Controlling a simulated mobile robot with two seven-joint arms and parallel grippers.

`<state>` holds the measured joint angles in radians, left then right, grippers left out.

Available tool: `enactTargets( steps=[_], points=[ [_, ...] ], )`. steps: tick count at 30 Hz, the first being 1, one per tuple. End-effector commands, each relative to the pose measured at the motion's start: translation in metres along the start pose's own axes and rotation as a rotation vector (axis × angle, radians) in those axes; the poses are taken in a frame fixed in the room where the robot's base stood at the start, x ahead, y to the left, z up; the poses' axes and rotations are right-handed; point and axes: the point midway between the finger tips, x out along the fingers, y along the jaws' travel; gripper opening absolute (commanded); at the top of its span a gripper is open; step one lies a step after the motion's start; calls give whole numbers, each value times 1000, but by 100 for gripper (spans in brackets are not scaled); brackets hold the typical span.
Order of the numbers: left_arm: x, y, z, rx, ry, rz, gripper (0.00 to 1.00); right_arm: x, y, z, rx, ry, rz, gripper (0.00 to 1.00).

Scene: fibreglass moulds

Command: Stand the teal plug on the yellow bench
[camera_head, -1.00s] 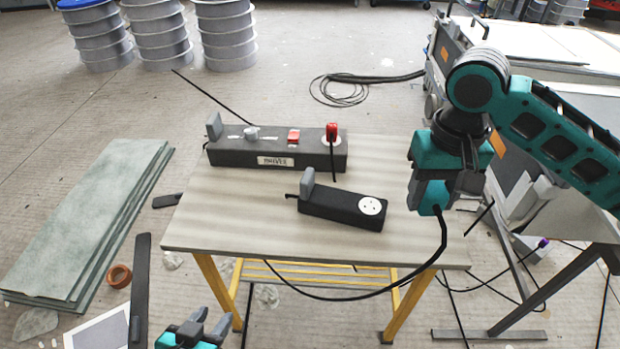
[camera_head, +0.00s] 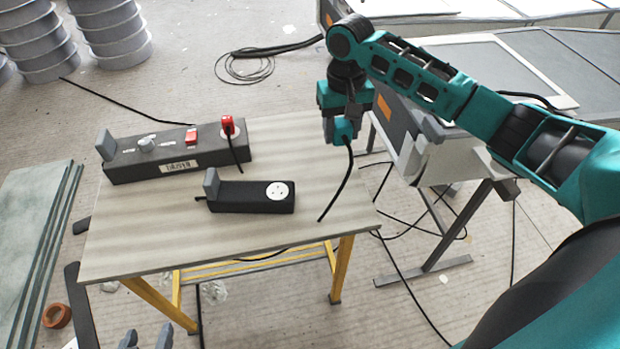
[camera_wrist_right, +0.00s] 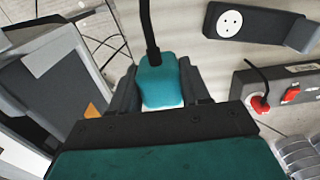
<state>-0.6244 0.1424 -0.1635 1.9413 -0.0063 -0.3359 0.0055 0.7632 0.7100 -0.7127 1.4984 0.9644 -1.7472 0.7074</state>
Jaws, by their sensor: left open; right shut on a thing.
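The teal plug (camera_head: 344,131) is held by my right gripper (camera_head: 343,118), above the right part of the yellow bench (camera_head: 311,229). The bench has a pale wood-grain top and yellow legs. The plug also shows in the right wrist view (camera_wrist_right: 160,82), between the two dark fingers of my right gripper (camera_wrist_right: 160,92), which are shut on it. A black cable runs from the plug and hangs down over the bench top's right part. I cannot tell the exact gap between plug and bench. My left gripper (camera_head: 146,338) is open and empty at the bottom edge, below the bench's front.
A long power strip (camera_head: 180,150) with a red plug (camera_head: 227,126) and a shorter black socket block (camera_head: 252,196) lie on the bench. The bench top's right side is clear. A grey machine (camera_head: 425,125) stands behind right. Green sheets (camera_head: 35,245) lie left; cables trail on the floor.

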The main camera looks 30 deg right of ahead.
Motion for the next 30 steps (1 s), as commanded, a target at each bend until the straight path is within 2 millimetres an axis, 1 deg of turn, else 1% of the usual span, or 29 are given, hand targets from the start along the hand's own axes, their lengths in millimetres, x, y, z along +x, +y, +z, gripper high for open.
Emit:
enactTargets(
  steps=[1,5,9,12,13,18,21,23,30],
  points=[
    [0,0,0,0,0,0,58,11,0,1,0,-6,2,0],
    [0,0,0,0,0,-1,58,45,0,2,1,-6,3,0],
    [0,0,0,0,-1,-1,58,83,0,2,1,-5,3,0],
    [9,0,12,0,2,-1,58,115,1,1,0,-3,3,0],
    [14,0,19,0,2,-1,58,121,0,0,-1,1,2,0],
    [30,0,46,0,-4,-1,58,143,0,0,-1,0,2,0],
    [36,1,56,-2,-13,0,58,151,0,0,-1,0,1,0],
    [38,2,59,-3,-19,2,58,153,0,0,-1,0,2,0],
    [40,8,54,-5,0,15,58,158,0,1,-1,0,2,0]
  ],
)
